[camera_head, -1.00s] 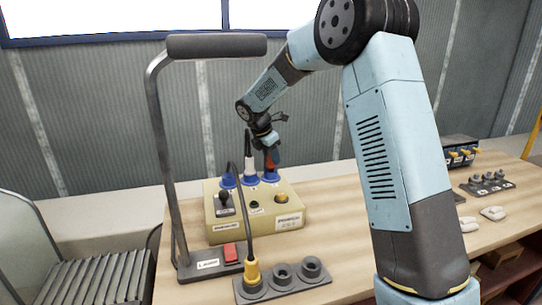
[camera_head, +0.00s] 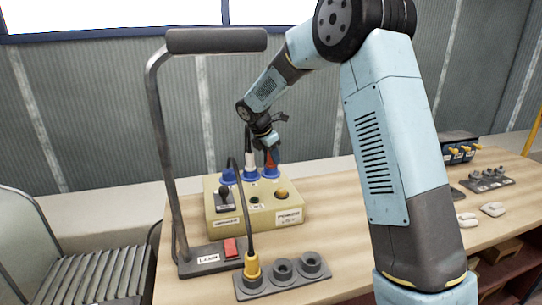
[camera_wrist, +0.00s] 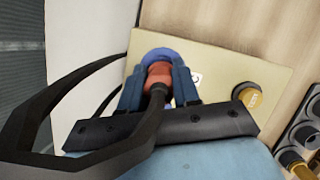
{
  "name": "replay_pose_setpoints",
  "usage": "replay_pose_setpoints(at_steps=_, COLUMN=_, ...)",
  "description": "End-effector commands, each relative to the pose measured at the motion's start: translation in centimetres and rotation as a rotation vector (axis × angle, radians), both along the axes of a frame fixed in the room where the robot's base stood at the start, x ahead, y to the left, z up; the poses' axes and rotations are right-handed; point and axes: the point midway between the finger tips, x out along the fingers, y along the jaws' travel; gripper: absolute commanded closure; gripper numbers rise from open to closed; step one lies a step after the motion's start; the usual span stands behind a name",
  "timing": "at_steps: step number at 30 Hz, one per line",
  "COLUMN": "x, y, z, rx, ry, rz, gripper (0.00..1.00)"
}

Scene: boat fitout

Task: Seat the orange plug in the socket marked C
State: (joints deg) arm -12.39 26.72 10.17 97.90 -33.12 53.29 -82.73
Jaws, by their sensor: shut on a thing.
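The orange plug (camera_head: 272,159) is between the fingers of my gripper (camera_head: 269,147), directly over the right-hand blue socket (camera_head: 271,173) on a cream box (camera_head: 258,214). In the wrist view the blue fingers are shut on both sides of the orange plug (camera_wrist: 158,75). The blue socket rim (camera_wrist: 160,54) shows around its far side. A partly hidden label, apparently a C (camera_wrist: 196,77), sits beside this socket. The plug's lower end meets the socket in the picture; how deep it sits is hidden. A white plug (camera_head: 249,160) stands in the middle blue socket.
A dark handle frame (camera_head: 165,150) rises left of the box. In front, a grey rack (camera_head: 283,271) holds a yellow plug (camera_head: 252,266) with a cable arching up.

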Motion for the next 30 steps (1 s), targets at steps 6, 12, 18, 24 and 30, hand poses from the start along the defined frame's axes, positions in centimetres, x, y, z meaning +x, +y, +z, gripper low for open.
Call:
replay_pose_setpoints(at_steps=6, x=0.0, y=0.0, z=0.0, rx=0.0, ry=0.0, rz=0.0, gripper=0.65)
replay_pose_setpoints(at_steps=12, x=0.0, y=0.0, z=0.0, rx=0.001, ry=-0.001, rz=0.0, gripper=0.46)
replay_pose_setpoints(at_steps=18, x=0.0, y=0.0, z=0.0, rx=0.0, ry=0.0, rz=0.0, gripper=0.39)
replay_pose_setpoints(at_steps=24, x=-0.1, y=0.1, z=0.5, rx=0.0, ry=-0.002, rz=0.001, gripper=0.39)
replay_pose_setpoints(at_steps=30, x=-0.7, y=0.9, z=2.9, rx=0.001, ry=-0.003, rz=0.001, gripper=0.39)
